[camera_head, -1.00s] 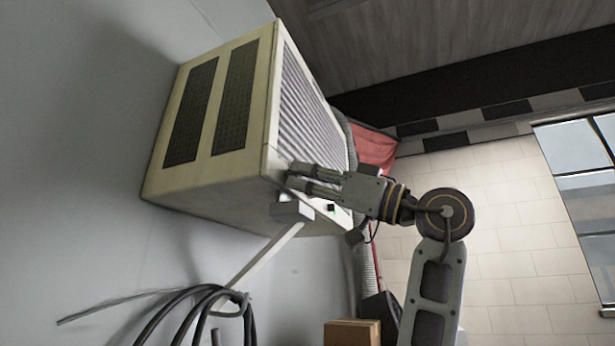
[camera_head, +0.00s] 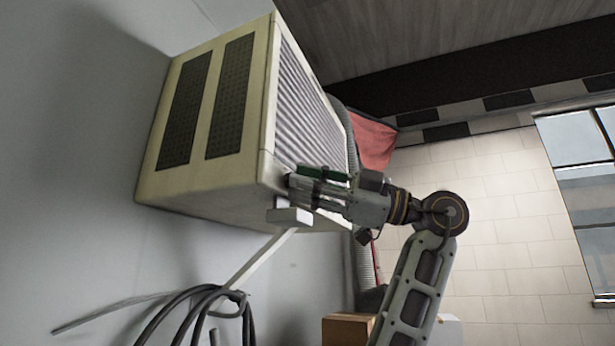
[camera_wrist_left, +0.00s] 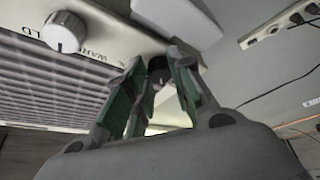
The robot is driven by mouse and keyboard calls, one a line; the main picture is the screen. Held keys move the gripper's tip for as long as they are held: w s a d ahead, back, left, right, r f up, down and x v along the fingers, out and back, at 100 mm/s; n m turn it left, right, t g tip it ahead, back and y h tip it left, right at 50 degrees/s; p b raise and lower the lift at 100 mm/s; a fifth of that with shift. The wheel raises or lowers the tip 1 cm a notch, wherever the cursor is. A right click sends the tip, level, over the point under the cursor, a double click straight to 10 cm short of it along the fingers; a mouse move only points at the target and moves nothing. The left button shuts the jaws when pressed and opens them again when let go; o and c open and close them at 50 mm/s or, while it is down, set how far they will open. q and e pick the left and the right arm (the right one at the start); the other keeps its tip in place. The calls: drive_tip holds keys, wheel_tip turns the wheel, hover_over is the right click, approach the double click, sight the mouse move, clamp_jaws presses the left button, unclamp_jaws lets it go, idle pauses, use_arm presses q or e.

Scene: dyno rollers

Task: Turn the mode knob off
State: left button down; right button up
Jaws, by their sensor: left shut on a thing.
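A cream air conditioner unit (camera_head: 262,130) with a slatted front is fixed high on the wall. My left gripper (camera_head: 291,181) is at the lower front edge of the unit. In the left wrist view its green-padded fingers (camera_wrist_left: 157,62) are closed around a small dark knob (camera_wrist_left: 158,68) on the control panel. I cannot read the marks around that knob, which the fingers partly hide. A larger white knob (camera_wrist_left: 66,32) with temperature lettering beside it stands free, to the left in that view. My right gripper is not in view.
A white bracket (camera_head: 289,216) supports the unit close below the gripper. Coiled black cable (camera_head: 195,300) hangs on the wall. A grey hose and red cloth (camera_head: 372,143) are behind the unit. A cardboard box (camera_head: 346,328) is low down. Space towards the brick wall is open.

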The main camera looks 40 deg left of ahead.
use_arm(q)
drive_tip(key=shift+n+h+p, duration=0.6)
drive_tip(key=shift+n, duration=0.7)
drive_tip(key=c, duration=1.5)
unclamp_jaws()
drive_tip(key=v, duration=1.2)
drive_tip(key=shift+w, duration=0.15)
drive_tip(key=shift+a, duration=0.15)
